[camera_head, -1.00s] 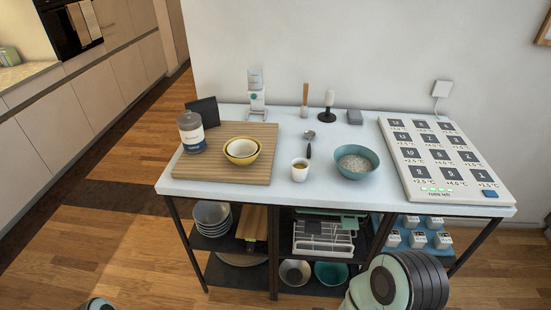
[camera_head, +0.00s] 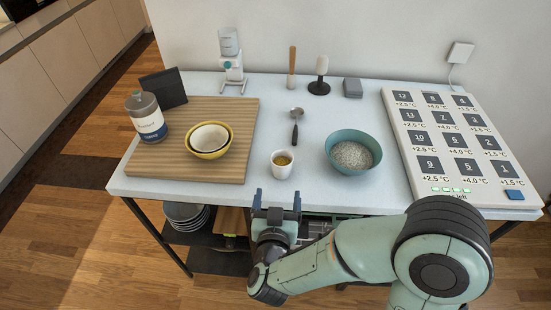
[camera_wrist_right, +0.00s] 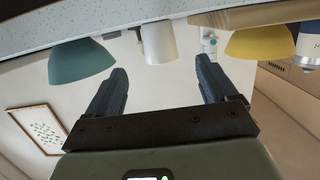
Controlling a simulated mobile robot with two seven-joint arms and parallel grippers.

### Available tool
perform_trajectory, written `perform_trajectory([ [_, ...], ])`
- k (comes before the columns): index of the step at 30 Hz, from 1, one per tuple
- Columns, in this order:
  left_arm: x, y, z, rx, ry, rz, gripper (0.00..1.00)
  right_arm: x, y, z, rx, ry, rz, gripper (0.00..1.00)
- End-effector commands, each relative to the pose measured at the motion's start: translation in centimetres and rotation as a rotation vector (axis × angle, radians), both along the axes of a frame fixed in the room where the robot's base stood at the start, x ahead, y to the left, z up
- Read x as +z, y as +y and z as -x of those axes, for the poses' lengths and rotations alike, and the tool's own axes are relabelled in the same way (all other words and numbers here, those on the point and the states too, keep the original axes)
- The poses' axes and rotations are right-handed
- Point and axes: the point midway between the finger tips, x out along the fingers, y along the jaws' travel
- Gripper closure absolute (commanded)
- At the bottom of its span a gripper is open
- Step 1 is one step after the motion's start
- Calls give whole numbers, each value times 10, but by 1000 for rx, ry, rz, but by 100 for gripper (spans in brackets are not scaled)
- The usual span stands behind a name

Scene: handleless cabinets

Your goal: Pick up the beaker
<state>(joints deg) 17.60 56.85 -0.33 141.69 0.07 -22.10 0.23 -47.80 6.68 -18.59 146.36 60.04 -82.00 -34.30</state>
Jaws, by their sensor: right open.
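A small white beaker-like cup (camera_head: 282,164) with yellowish contents stands upright near the table's front edge, between the cutting board and the teal bowl. My right gripper (camera_head: 277,199) is open and empty at the front edge, just in front of this cup and not touching it. In the right wrist view, which looks upside down, the cup (camera_wrist_right: 159,44) shows beyond and between the open fingers (camera_wrist_right: 160,72). A clear vessel (camera_head: 228,42) sits on a white stand at the back; I cannot tell whether it is a beaker. My left gripper is not in view.
A teal bowl (camera_head: 352,153) with grainy contents stands right of the cup. A yellow-rimmed bowl (camera_head: 209,140) and a jar (camera_head: 146,117) are on the wooden board (camera_head: 190,170). A spoon (camera_head: 296,125) lies behind the cup. A large labelled panel (camera_head: 455,145) fills the right side.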

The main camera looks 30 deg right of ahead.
Motion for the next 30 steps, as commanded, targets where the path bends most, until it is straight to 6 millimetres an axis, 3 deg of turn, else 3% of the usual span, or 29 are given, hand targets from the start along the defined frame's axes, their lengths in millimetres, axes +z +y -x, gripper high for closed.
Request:
perform_trajectory([
  [9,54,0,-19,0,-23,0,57,2,-15,-24,-1,4,6,14],
  [15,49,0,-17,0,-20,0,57,-13,-34,-55,-1,1,0,14],
  [23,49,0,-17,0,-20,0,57,-18,-45,-71,-1,2,1,14],
  [30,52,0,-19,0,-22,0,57,-29,-64,-98,0,1,1,14],
])
